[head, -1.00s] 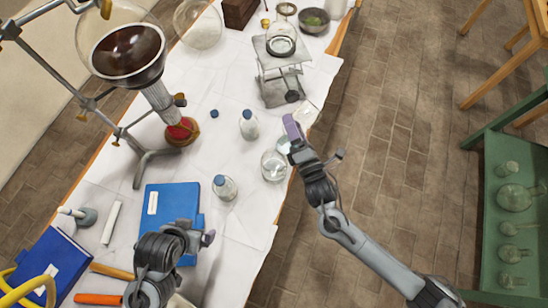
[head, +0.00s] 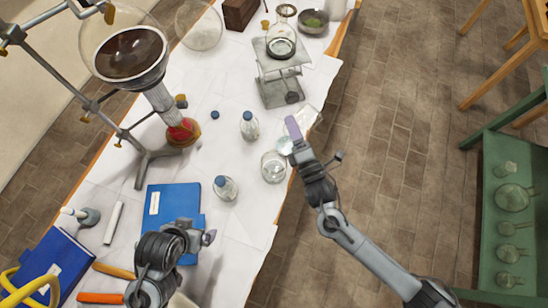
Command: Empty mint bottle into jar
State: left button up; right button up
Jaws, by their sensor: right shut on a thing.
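My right gripper (head: 294,132) is over the right edge of the white-covered table, shut on a small pale greenish glass thing (head: 285,145), likely the mint bottle. The gripper hides most of it, so I cannot tell its tilt or contents. An open clear glass jar (head: 273,167) stands just below and left of it in the picture; whether they touch is unclear. Two clear bottles with blue-grey caps stand to the left, one higher (head: 249,125) and one lower (head: 225,188). A loose blue cap (head: 214,115) lies nearby. My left gripper (head: 208,238) is over the blue book's lower edge, its jaws unclear.
A lab jack (head: 282,86) carries a flask. A stand with a large funnel vessel (head: 130,52) is at left. A blue book (head: 172,208) lies in front.

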jog(key=shift+w+f+m, duration=0.1)
jog(key=shift+m, duration=0.4)
jog(key=shift+d+f+m+g+h+p, duration=0.15)
jog(key=shift+f+m+g+h+p, duration=0.15)
jog(key=shift+m+p, duration=0.35)
jog(key=shift+w+d+f+m+g+p, duration=0.1)
jog(key=shift+f+m+g+p, duration=0.2)
jog(key=shift+m+p, duration=0.3)
jog(key=shift+w+d+f+m+g+p, duration=0.1)
jog(key=shift+f+m+g+p, duration=0.15)
jog(key=shift+m+p, duration=0.3)
jog(key=shift+a+f+m+g+p, duration=0.1)
jog(key=shift+f+m+g+p, duration=0.35)
jog(key=shift+f+m+p, duration=0.55)
jog(key=shift+m+g+p, duration=0.4)
jog(key=shift+m+p, duration=0.6)
jog(key=shift+m, duration=0.1)
